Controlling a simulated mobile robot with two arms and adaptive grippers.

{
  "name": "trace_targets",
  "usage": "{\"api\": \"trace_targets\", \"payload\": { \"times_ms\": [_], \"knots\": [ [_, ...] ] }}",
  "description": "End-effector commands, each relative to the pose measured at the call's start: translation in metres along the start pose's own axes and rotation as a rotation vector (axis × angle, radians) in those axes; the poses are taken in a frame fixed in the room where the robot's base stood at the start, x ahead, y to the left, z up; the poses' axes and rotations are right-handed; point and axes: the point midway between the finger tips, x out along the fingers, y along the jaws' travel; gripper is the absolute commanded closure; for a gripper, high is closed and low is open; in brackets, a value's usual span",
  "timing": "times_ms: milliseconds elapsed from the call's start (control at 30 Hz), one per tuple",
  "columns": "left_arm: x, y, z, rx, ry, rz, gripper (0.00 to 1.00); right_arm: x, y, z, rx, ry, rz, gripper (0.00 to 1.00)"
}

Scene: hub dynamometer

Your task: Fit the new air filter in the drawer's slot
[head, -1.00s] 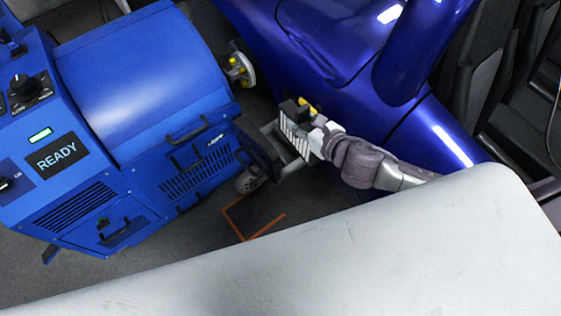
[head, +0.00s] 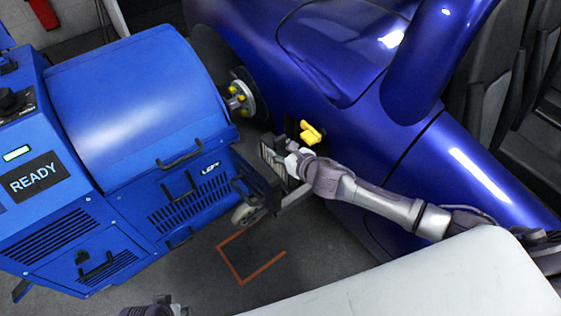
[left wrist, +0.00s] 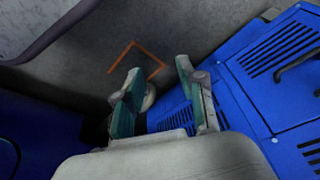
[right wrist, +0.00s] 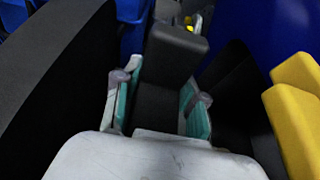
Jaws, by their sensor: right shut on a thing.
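My right gripper (head: 291,160) is shut on a dark block with pale stripes, which looks like the air filter (head: 271,160). It is held between the blue machine and the car. In the right wrist view, a black block (right wrist: 160,105) fills the gap between the fingers (right wrist: 160,108); its stripes are not visible there. A dark part and a grey bracket (head: 293,197) stand just below the filter, beside the machine's LEFT panel. I cannot make out the drawer's slot. My left gripper (left wrist: 165,85) is open and empty above the floor, facing the machine's lower side.
The blue machine (head: 140,95) with a READY display stands left. The blue car (head: 360,100) is close on the right, with a yellow part (head: 311,132) near my right gripper. A pale surface (head: 430,280) lies in front. An orange corner mark (head: 240,278) is on open floor.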

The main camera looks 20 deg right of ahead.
Motion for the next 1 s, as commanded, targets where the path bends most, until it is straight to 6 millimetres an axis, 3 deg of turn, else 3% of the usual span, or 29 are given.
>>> {"api": "trace_targets", "payload": {
  "times_ms": [167, 467, 933, 967, 1000],
  "knots": [
    [-0.014, -0.001, -0.005, -0.001, 0.009, -0.002, 0.6, 0.003, 0.001, -0.011, 0.002, 0.0, 0.001, 1.0],
    [-0.058, -0.003, -0.013, -0.005, 0.031, -0.006, 0.6, 0.013, 0.0, -0.036, 0.001, 0.0, 0.001, 1.0],
    [-0.066, -0.003, -0.014, -0.005, 0.036, -0.006, 0.6, 0.014, 0.0, -0.038, 0.001, -0.001, 0.001, 1.0],
    [-0.067, -0.003, -0.014, -0.005, 0.037, -0.006, 0.6, 0.014, 0.0, -0.039, 0.001, 0.001, 0.0, 0.54],
    [-0.067, -0.003, -0.015, -0.006, 0.037, -0.006, 0.6, 0.014, 0.0, -0.039, 0.001, 0.001, 0.0, 0.47]
  ]
}}
